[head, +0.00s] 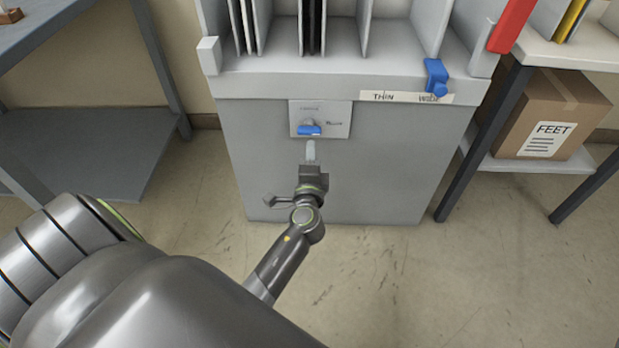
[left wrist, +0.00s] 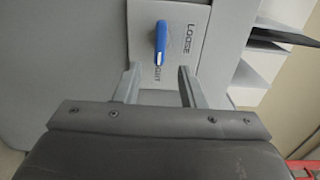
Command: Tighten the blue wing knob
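The blue wing knob (head: 310,129) is on a light plate (head: 337,118) on the front of the grey cabinet. Its wing lies roughly level in the head view. In the left wrist view the knob (left wrist: 160,44) stands lengthwise, beside a label reading LOOSE and a partly covered word ending in "GHT". My left gripper (head: 310,151) is just below the knob in the head view. In the left wrist view its two fingers (left wrist: 159,82) are apart with nothing between them, and the knob is beyond their tips, apart from them. My right gripper is not in view.
The grey cabinet (head: 390,160) has upright dividers on top. A blue slider (head: 436,77) sits near a THIN/WIDE strip (head: 395,97). A cardboard box (head: 550,113) is on a shelf at right, and a grey bench (head: 90,150) at left. The floor in front is clear.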

